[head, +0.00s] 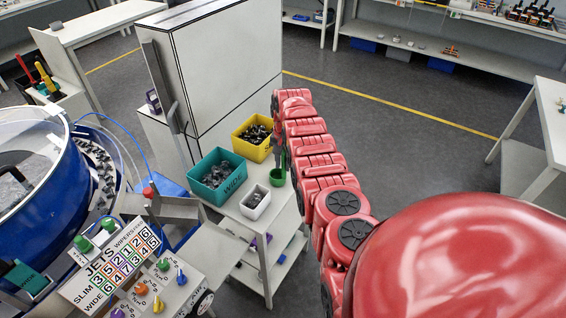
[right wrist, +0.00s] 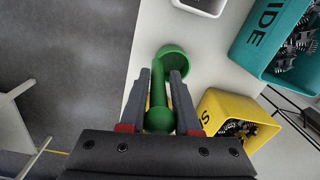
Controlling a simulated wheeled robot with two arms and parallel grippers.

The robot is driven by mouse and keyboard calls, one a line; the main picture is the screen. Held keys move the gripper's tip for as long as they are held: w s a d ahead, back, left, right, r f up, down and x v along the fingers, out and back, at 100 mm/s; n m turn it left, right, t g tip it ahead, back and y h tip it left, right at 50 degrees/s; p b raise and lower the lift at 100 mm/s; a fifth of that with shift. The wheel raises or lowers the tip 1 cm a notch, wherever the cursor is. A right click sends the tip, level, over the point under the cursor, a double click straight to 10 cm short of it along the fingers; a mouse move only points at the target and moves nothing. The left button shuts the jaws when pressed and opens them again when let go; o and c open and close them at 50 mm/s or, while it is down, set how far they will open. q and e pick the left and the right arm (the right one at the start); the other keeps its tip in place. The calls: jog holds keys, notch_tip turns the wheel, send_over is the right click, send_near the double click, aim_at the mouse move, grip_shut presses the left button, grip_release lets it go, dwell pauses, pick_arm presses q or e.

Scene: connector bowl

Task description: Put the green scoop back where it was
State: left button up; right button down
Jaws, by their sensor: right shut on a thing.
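The green scoop (head: 277,178) is at the right edge of the white cart top (head: 237,212) in the head view, beside the small white bin (head: 255,202). My right gripper (head: 281,158) is above it. In the right wrist view, the scoop's round cup (right wrist: 171,62) points away from me and its handle (right wrist: 157,100) lies between the two fingers of my right gripper (right wrist: 166,84), which are shut on it. I cannot tell whether the scoop touches the cart top. My left gripper is not in view.
A teal bin (head: 217,176) marked WIDE and a yellow bin (head: 252,138), both with dark parts, stand on the cart. A blue bowl feeder (head: 38,205) and a control panel (head: 118,262) are at left.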

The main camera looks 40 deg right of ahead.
jog(key=shift+f, duration=0.15)
jog(key=c, duration=0.6)
grip_release()
jog(key=shift+r, duration=0.3)
jog(key=shift+w+r, duration=0.1)
jog(key=shift+r, duration=0.5)
jog(key=r+b, duration=0.1)
jog(key=r, duration=0.2)
jog(key=r+b, duration=0.1)
jog(key=r, duration=0.3)
jog(key=r+b, duration=0.1)
jog(key=r, duration=0.2)
jog(key=shift+s+d+r, duration=0.1)
jog(key=shift+s+r, duration=0.2)
jog(key=shift+r, duration=0.1)
